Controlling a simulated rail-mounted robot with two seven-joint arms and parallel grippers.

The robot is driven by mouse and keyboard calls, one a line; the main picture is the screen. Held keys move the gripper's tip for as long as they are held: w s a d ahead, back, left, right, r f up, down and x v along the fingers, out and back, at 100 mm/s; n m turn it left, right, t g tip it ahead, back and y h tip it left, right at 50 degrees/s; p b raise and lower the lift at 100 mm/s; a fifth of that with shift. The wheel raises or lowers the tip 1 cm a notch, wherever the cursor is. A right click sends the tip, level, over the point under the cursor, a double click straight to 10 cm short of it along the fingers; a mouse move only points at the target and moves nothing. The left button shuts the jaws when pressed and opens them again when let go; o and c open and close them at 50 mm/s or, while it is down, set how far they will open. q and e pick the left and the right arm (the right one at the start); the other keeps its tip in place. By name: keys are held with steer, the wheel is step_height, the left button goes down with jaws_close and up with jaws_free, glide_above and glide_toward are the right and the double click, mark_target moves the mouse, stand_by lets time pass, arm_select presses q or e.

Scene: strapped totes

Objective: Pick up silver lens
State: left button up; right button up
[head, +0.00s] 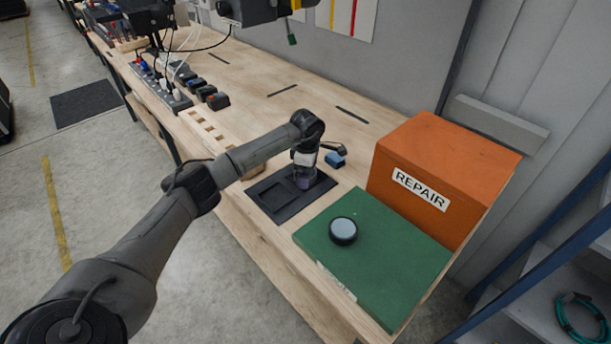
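A round lens (343,230) with a dark rim and a pale silvery-grey face lies flat on the green box or board (395,262) at the right end of the bench. My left gripper (304,184) points down over the black tray (268,199), to the left of and behind the lens, apart from it. Its fingertips are small and dark against the tray, so I cannot tell whether they are open or hold anything. My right gripper is not in view.
An orange box (440,165) marked REPAIR stands behind the green surface. A small blue block (335,160) lies beside my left gripper. A wooden rack (215,133), several dark blocks and a power strip (160,84) sit farther left. The bench's middle is mostly clear.

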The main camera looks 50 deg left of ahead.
arm_select(q)
steer(key=shift+c, duration=0.5)
steer(key=c, duration=0.9)
steer(key=shift+r, duration=0.1)
steer(key=shift+c, duration=0.2)
